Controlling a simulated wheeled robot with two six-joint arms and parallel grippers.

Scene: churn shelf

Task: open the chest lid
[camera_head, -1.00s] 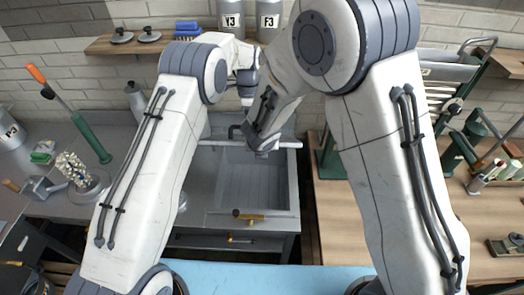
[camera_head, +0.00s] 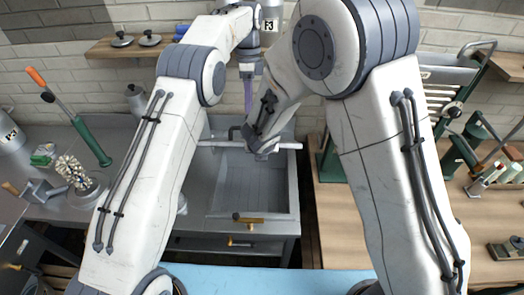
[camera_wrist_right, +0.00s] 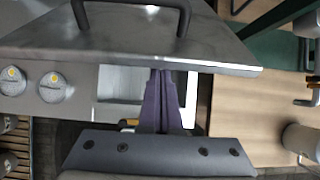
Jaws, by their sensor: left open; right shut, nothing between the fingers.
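The grey metal chest (camera_head: 252,185) stands in the middle of the head view, and its inside shows. Its lid (camera_head: 289,145) is raised, seen almost edge-on at the back. A dark handle (camera_head: 236,131) sits on it. In the right wrist view the lid (camera_wrist_right: 120,45) and its handle (camera_wrist_right: 178,18) fill the top. My right gripper (camera_wrist_right: 162,78) is shut and empty, its purple fingers reaching under the lid's edge; I cannot tell whether they touch it. My left gripper (camera_head: 248,98) hangs fingers down above the lid, apart from it, and is open.
A yellow-handled tool (camera_head: 250,220) lies at the chest's front edge. A wooden bench (camera_head: 335,215) is to the right. A green lever (camera_head: 90,140) and a disc stand with small parts (camera_head: 74,172) are on the left. A wall shelf (camera_head: 120,48) is behind.

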